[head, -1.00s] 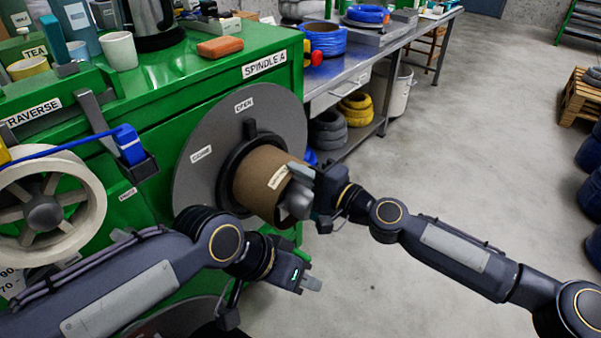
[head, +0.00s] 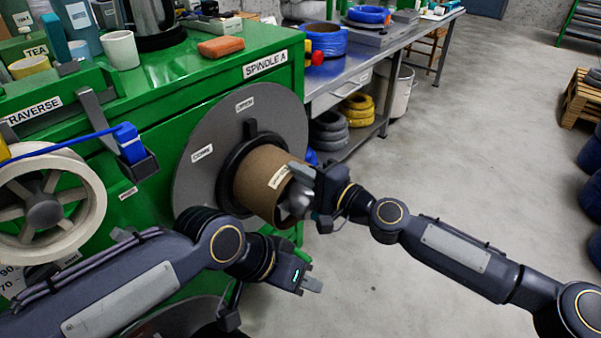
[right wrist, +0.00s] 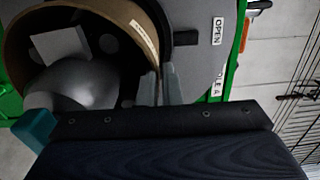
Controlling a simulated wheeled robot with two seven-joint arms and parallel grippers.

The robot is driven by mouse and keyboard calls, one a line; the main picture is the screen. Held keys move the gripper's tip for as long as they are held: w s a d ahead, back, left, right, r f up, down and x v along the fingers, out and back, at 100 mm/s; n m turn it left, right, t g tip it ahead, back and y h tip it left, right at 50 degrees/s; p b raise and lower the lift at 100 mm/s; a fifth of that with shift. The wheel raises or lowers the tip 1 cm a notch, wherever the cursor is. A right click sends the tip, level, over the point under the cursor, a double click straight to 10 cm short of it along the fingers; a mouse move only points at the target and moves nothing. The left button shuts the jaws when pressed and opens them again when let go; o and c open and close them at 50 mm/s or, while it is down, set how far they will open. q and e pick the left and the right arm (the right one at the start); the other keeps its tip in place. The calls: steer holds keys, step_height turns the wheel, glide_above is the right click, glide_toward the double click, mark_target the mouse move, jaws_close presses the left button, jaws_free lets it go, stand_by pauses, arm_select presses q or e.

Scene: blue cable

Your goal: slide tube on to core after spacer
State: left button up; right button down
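The brown cardboard tube (head: 258,178) lies around the spindle's axis, its inner end at a black ring (head: 225,185) that looks like the spacer, against a grey disc (head: 197,125). A rounded grey core end (head: 299,201) shows at the tube's open mouth. The right wrist view shows the tube (right wrist: 95,12) and the core end (right wrist: 75,85) inside it. My right gripper (head: 306,175) is at the tube's outer rim; its fingers (right wrist: 160,86) are close together with the tube wall between them.
The green cabinet (head: 150,105) stands behind the disc. A cream spoked wheel (head: 88,230) is at the left, near a blue-tipped traverse arm (head: 130,145). A metal bench (head: 345,72) stands at the back.

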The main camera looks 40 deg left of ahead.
steer(key=shift+a+f+b, duration=0.1)
steer(key=shift+f+b, duration=0.25)
steer(key=shift+f, duration=0.2)
steer(key=shift+s, duration=0.1)
steer(key=c, duration=1.7)
jaws_free()
steer(key=shift+a, duration=0.15)
steer(key=o, duration=0.6)
steer(key=shift+d+f, duration=0.15)
steer(key=shift+d, duration=0.05)
steer(key=shift+c, duration=0.4)
steer(key=shift+f+b, duration=0.2)
steer(key=shift+b, duration=0.2)
steer(key=shift+c, duration=0.7)
steer(key=shift+d+b, duration=0.35)
steer(key=shift+d, duration=0.3)
